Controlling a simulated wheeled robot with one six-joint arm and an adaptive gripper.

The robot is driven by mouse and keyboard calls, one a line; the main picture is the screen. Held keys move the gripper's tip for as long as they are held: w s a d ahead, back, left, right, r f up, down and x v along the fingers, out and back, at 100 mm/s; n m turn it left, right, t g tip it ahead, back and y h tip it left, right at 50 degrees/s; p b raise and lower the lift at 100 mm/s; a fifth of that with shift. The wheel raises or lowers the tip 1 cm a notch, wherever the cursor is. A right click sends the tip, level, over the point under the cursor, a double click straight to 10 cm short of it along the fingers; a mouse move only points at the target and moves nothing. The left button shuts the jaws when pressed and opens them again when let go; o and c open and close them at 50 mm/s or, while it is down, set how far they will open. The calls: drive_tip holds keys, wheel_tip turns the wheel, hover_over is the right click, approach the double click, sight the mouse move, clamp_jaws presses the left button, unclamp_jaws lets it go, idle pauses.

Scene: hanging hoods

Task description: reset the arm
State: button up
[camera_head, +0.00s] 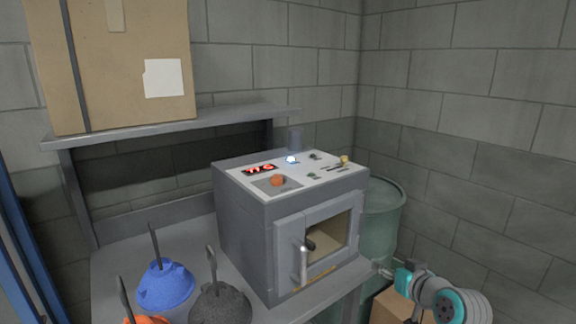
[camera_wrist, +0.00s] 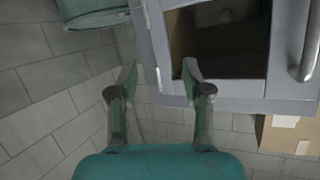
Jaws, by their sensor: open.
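My arm shows at the lower right of the head view, with my gripper (camera_head: 398,285) close to the right front side of the grey machine (camera_head: 240,225). In the wrist view my gripper (camera_wrist: 160,82) is open, with two separate fingers and nothing between them. The fingertips lie over the edge of the machine's front frame (camera_wrist: 178,98) in that view; I cannot tell whether they touch it. The machine's door (camera_head: 289,248) has a window and a metal handle (camera_head: 303,266), which also shows at the right of the wrist view (camera_wrist: 306,45).
A blue hood (camera_head: 165,287), a dark grey hood (camera_head: 220,305) and a partly cut-off orange hood (camera_head: 147,320) are on the table (camera_head: 115,275). A green barrel (camera_head: 382,210) stands behind my arm. A cardboard box (camera_head: 388,308) is below it. A large box (camera_head: 125,75) sits on the shelf.

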drive_tip(key=s+a+f+m+h, duration=0.2)
drive_tip(key=s+a+f, duration=0.1)
drive_tip(key=s+f, duration=1.55)
drive_tip(key=s+a+f+h, duration=0.1)
drive_tip(key=s+f, duration=0.2)
drive_tip(key=s, duration=0.5)
drive_tip(key=s+a+f+h, duration=0.1)
drive_tip(key=s+f, duration=0.1)
drive_tip(key=s, duration=0.6)
drive_tip(key=s+r, duration=0.4)
drive_tip(key=s, duration=0.7)
drive_tip(key=s+a+r+n+t, duration=0.1)
drive_tip(key=s+r, duration=0.3)
drive_tip(key=s, duration=0.7)
drive_tip(key=shift+a+y, duration=0.2)
drive_tip(key=shift+y, duration=0.1)
